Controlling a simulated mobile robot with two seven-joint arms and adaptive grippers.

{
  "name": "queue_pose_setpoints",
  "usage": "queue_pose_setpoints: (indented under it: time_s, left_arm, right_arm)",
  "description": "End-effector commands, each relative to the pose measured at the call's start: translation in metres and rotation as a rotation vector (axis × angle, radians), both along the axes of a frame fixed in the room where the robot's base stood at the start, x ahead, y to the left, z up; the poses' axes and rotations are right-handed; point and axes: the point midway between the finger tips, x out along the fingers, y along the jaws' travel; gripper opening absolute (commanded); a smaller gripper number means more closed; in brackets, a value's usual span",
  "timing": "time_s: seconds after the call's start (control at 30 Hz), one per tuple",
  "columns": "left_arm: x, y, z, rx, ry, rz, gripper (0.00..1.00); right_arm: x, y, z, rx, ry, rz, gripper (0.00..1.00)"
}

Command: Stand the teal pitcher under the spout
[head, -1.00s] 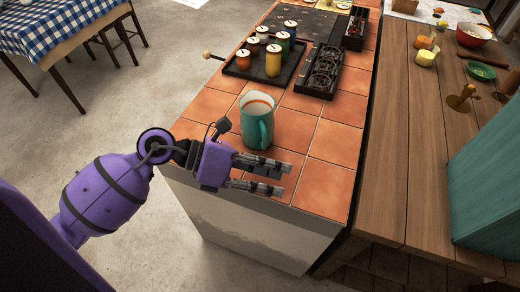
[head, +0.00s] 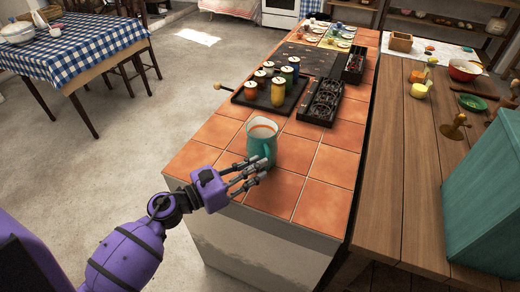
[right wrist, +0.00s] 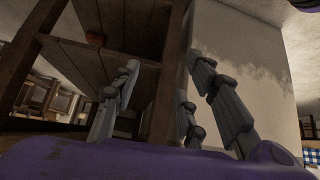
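The teal pitcher (head: 263,148) stands upright on the orange tiled counter, near its front end. Its inside looks pale with something orange-brown in it, and its handle faces the near right. My left gripper (head: 250,176) is open, its fingers spread just in front of the pitcher's lower near side. I cannot tell whether they touch it. My right gripper (right wrist: 163,65) is open and empty in the right wrist view, below counter height by a wooden frame. I cannot make out a spout in any view.
A dark tray (head: 266,97) with several colored jars and a black rack (head: 322,100) stand behind the pitcher. A wooden table (head: 395,160) lies to the right, with a large teal box (head: 485,200) on it. Tiles right of the pitcher are clear.

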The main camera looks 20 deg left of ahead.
Motion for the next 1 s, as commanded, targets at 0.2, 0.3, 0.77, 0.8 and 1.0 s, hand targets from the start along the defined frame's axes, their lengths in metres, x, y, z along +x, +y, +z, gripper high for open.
queue_pose_setpoints:
  time_s: [0.2,0.3,0.77,0.8,1.0]
  left_arm:
    - [0.025,-0.02,0.001,-0.003,-0.004,0.0,0.2]
    - [0.029,-0.022,-0.001,-0.002,-0.001,0.0,0.2]
    - [0.029,-0.023,-0.002,-0.001,0.0,-0.001,0.0]
    - [0.029,-0.023,-0.002,-0.001,0.0,-0.001,0.0]
    - [0.029,-0.023,-0.001,-0.001,-0.003,-0.001,0.0]
  right_arm:
    - [-0.003,-0.002,0.008,-0.001,0.001,-0.005,0.4]
    - [-0.002,-0.003,0.009,-0.001,-0.001,-0.005,0.4]
    - [-0.002,-0.002,0.009,-0.001,0.0,-0.003,0.4]
    - [-0.002,-0.002,0.009,-0.001,0.0,-0.003,0.4]
    - [-0.002,-0.002,0.01,-0.002,-0.001,-0.003,0.4]
